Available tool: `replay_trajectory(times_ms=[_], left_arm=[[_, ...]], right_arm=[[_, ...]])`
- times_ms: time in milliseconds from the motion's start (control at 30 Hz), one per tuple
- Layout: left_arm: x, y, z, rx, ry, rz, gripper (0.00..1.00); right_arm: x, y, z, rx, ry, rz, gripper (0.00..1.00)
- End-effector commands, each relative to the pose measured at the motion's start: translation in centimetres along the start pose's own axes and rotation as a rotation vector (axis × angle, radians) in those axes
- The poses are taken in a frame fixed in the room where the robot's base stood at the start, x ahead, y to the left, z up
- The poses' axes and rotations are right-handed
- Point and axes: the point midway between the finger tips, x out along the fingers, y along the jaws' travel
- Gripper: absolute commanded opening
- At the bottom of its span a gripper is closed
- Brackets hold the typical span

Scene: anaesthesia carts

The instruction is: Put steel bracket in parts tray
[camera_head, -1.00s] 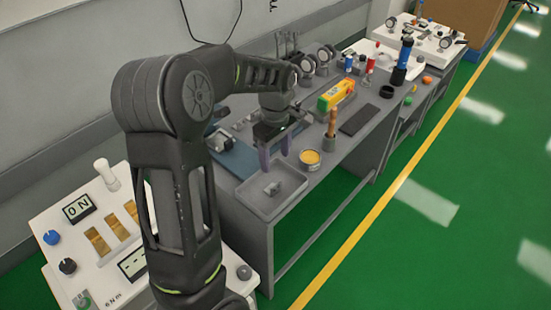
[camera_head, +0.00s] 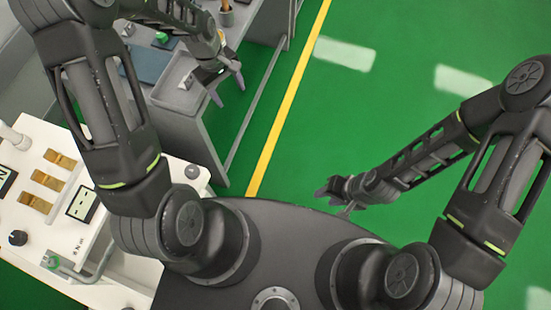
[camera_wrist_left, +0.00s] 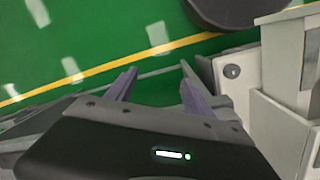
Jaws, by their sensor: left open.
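The parts tray (camera_head: 163,97) is a shallow grey tray on the bench, partly hidden by my left arm. A small grey piece that looks like the steel bracket (camera_head: 187,82) lies inside it. My left gripper (camera_head: 228,89) is open and empty to the right of the tray, by the bench's front edge. In the left wrist view its two purple-grey fingers (camera_wrist_left: 157,78) are spread with only floor and a bench rail visible beyond them. My right gripper (camera_head: 335,196) hangs over the green floor, away from the bench; its jaw opening is unclear.
The grey bench (camera_head: 200,135) has a blue mat (camera_head: 147,62) behind the tray. A white control panel (camera_head: 75,235) with knobs and brass pieces stands at the left. Green floor with a yellow line (camera_head: 283,112) lies open right of the bench.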

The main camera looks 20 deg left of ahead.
Motion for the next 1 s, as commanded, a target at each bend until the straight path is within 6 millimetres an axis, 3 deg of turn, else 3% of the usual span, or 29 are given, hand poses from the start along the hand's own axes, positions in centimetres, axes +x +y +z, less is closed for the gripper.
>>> replay_trajectory(times_ms=[33, 100, 200, 300, 367, 500, 1000], left_arm=[[3.9, -0.3, 3.7, 0.111, -0.045, 0.011, 0.61], [8.3, -0.7, 8.8, 0.279, -0.083, 0.056, 0.61], [12.7, -2.4, 16.0, 0.498, -0.115, 0.118, 0.61], [14.7, -4.4, 21.3, 0.66, -0.121, 0.162, 0.61], [15.1, -5.3, 23.3, 0.725, -0.118, 0.178, 0.61], [15.4, -6.2, 25.0, 0.793, -0.107, 0.195, 0.61], [15.4, -6.1, 24.9, 0.795, -0.103, 0.196, 0.61]], right_arm=[[0.0, 0.0, 0.0, 0.0, 0.0, 0.0, 0.36], [0.0, 0.0, 0.0, 0.0, 0.0, 0.0, 0.36], [0.0, 0.0, 0.0, 0.0, 0.0, 0.0, 0.36], [0.0, 0.0, 0.0, 0.0, 0.0, 0.0, 0.36], [0.0, 0.0, 0.0, 0.0, 0.0, 0.0, 0.36], [0.0, 0.0, 0.0, 0.0, 0.0, 0.0, 0.36], [0.0, 0.0, 0.0, 0.0, 0.0, 0.0, 0.36]])
